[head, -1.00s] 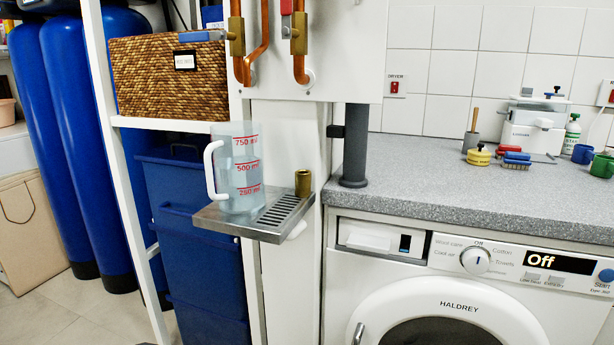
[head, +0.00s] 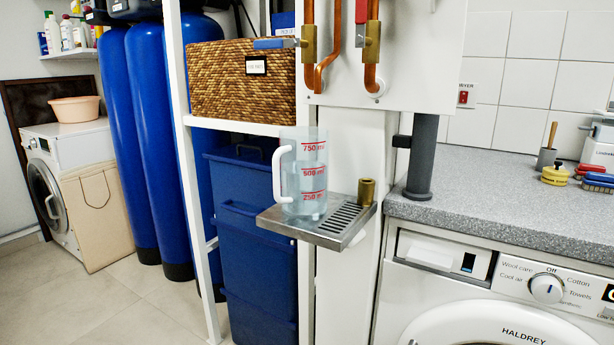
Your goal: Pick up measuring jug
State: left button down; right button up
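The measuring jug (head: 311,181) is clear plastic with red volume marks and a white handle on its left side. It stands upright on the left part of a small metal drip tray (head: 290,228) fixed to the white panel. A brass fitting (head: 367,191) stands on the same tray at the right, apart from the jug. Neither of my grippers shows in the head view.
A wicker basket (head: 228,92) sits on the white shelf behind and above the jug. Blue bins (head: 245,230) stand below it. Copper pipes (head: 325,45) hang above the tray. A grey counter (head: 500,190) and dryer (head: 470,290) are at right. Floor at left is clear.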

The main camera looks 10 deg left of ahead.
aim_at(301, 160)
jog(key=k+l+z, duration=0.15)
jog(key=k+l, duration=0.15)
jog(key=k+l+z, duration=0.2)
jog(key=l, duration=0.25)
jog(key=k+l+z, duration=0.15)
jog(key=k+l, duration=0.15)
jog(key=l, duration=0.1)
